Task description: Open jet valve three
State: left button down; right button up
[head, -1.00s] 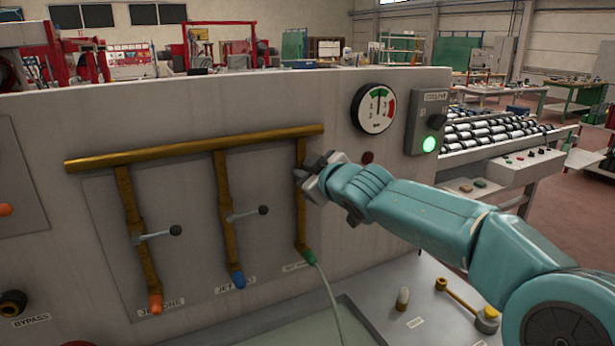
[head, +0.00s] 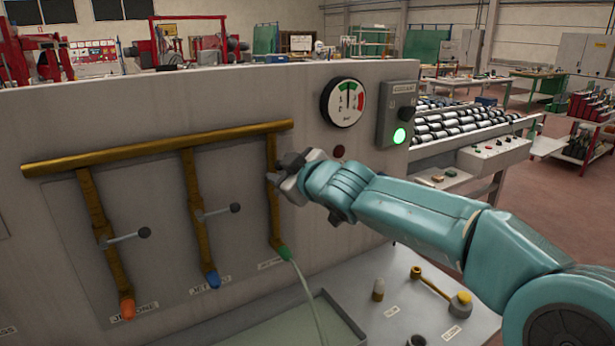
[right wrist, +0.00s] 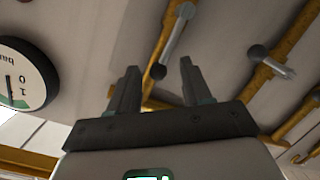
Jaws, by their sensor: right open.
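The jet three pipe (head: 273,205) hangs from the brass manifold and ends in a green nozzle (head: 284,253). A thin pale stream or tube runs down from that nozzle into the tray. My right gripper (head: 278,172) is at this pipe and hides its lever in the head view. In the right wrist view the gripper (right wrist: 158,68) is open. A grey lever (right wrist: 176,40) with a black knob lies roughly along its pipe, the knob showing between the fingertips; contact cannot be told. The jet one lever (head: 125,238) and jet two lever (head: 218,210) stand across their pipes. My left gripper is out of view.
A pressure gauge (head: 344,102) and a coolant box (head: 398,112) with a lit green light are right of the pipes. A tray (head: 345,322) lies below. A ledge with small fittings (head: 440,290) is under my right arm.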

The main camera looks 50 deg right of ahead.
jog(key=p+v, duration=0.7)
jog(key=v, duration=0.6)
jog(key=shift+s, duration=0.25)
jog(key=shift+a, duration=0.1)
